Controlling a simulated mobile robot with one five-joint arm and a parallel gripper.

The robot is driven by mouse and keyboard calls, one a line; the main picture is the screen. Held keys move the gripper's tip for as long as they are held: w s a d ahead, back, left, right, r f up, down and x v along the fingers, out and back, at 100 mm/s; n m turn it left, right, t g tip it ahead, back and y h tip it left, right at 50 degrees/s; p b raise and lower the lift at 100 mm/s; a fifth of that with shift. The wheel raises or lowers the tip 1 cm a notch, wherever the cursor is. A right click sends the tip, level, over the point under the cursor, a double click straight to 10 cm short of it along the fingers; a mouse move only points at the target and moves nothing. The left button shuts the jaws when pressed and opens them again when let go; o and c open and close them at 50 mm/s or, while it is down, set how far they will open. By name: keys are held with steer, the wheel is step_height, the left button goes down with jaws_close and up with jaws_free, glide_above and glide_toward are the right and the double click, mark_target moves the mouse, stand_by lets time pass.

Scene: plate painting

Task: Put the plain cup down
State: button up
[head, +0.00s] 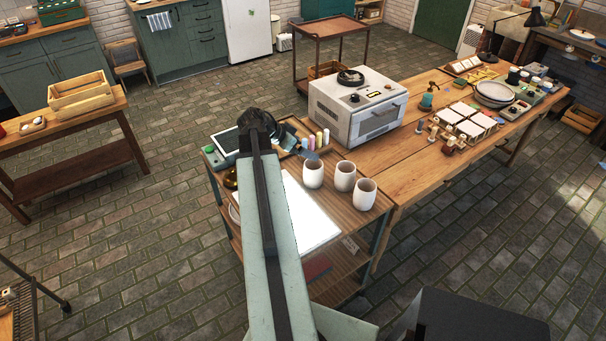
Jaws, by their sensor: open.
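Three white cups stand upright in a loose group at the front right of a small wooden side table (365,226): a left cup (313,174), a middle cup (345,176) and a right cup (364,194). They look alike, and I cannot tell from here which is the plain one. My arm rises from the bottom of the head view to a dark joint left of the cups. No cup is seen held or lifted.
A white sheet (308,220) lies left of the cups. Small coloured bottles (319,140) stand behind them. A white oven (358,110) stands on the long workbench (415,165), with trays and plates further right. The bench's near left part is bare.

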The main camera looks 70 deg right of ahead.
steer(key=b, duration=1)
glide_toward(305, 170)
steer(key=x, duration=0.6)
steer(key=shift+s+d+f, duration=0.15)
steer(key=shift+s+d, duration=0.1)
steer(key=shift+s, duration=0.15)
steer(key=b+x, duration=0.5)
steer(key=x, duration=0.3)
steer(key=shift+b, duration=0.3)
steer(key=shift+r, duration=0.25)
steer(key=shift+w, duration=0.1)
steer(key=c, duration=1.9)
step_height(305, 170, up, 10)
steer(key=p, duration=1)
steer(key=shift+r, duration=0.1)
steer(key=shift+c, duration=0.2)
